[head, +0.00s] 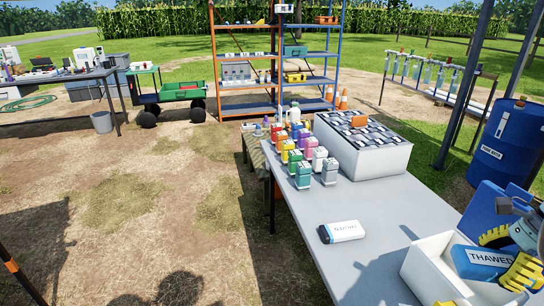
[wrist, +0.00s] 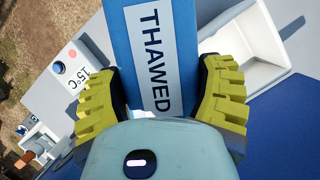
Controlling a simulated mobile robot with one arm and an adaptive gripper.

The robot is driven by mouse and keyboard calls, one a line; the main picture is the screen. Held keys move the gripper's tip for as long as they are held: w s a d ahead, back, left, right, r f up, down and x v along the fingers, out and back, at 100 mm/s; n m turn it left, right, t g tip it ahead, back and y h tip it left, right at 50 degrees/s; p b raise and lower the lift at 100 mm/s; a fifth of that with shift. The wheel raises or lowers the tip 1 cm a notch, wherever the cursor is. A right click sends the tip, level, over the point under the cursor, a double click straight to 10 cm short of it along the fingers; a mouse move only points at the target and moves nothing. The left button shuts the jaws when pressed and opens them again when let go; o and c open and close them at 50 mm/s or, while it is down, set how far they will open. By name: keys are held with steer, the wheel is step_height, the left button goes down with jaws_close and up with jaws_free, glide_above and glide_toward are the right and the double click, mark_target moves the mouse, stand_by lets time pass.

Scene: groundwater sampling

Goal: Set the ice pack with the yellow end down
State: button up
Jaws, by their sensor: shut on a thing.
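My gripper (wrist: 163,95) has yellow ribbed fingers and is shut on a blue ice pack (wrist: 160,20) with a white label reading THAWED. One finger presses on each side of the pack. No yellow end of the pack shows; part of it is hidden by my gripper and the frame edge. In the head view the ice pack (head: 480,261) is at the lower right, in front of or over an open white bin (head: 432,270). I cannot tell whether it touches the bin. The bin (wrist: 250,65) also shows right of the pack in the wrist view.
A white block (head: 342,231) with dark lettering lies on the grey table (head: 312,208). Several coloured bottles (head: 303,173) and a white cooler (head: 368,158) stand farther back. The table between block and bin is clear. A blue drum (head: 505,142) stands at the right.

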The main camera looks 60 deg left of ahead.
steer(key=d+r+n, duration=0.1)
steer(key=n, duration=0.1)
steer(key=w+d+r+n+g+h, duration=0.1)
steer(key=d+n, duration=0.1)
steer(key=n, duration=0.1)
steer(key=w+d+r+n+h, duration=0.1)
steer(key=d+n, duration=0.1)
steer(key=shift+r, duration=0.1)
steer(key=shift+w+d+r+n+g+h, duration=0.2)
steer(key=shift+d+n+h, duration=0.1)
steer(key=shift+d+n, duration=0.35)
steer(key=shift+w+d+r+n+g+h, duration=0.1)
steer(key=shift+d+r+n+h, duration=0.2)
steer(key=shift+n, duration=0.45)
